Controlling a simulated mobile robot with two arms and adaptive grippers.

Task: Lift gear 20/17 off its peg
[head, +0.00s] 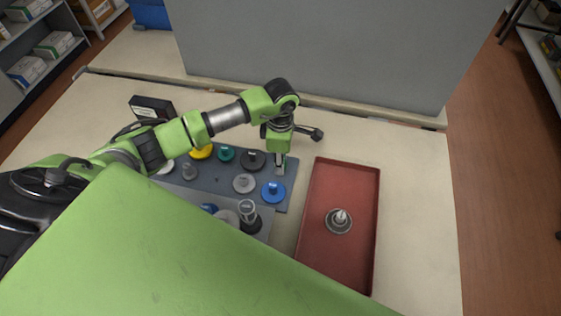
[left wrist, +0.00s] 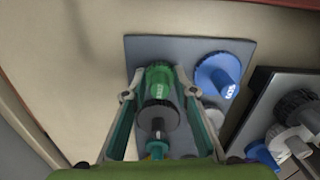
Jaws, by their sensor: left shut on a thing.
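My left gripper (head: 280,170) points down at the right end of the grey peg board (head: 284,206). In the left wrist view its fingers (left wrist: 160,93) are closed on both sides of a green gear with a labelled hub (left wrist: 160,78). The label is too small to read, so I cannot tell whether it says 20/17. Whether this gear is still on a peg is hidden. A black gear (head: 252,160) stands close beside it on the board, and it also shows in the left wrist view (left wrist: 158,116). My right gripper is out of view.
A blue gear (head: 272,191), a grey gear (head: 244,184), a teal gear (head: 226,154) and a yellow gear (head: 201,152) are on the board. A red tray (head: 311,215) at right holds one grey gear (head: 339,222). A grey panel (head: 330,50) stands behind.

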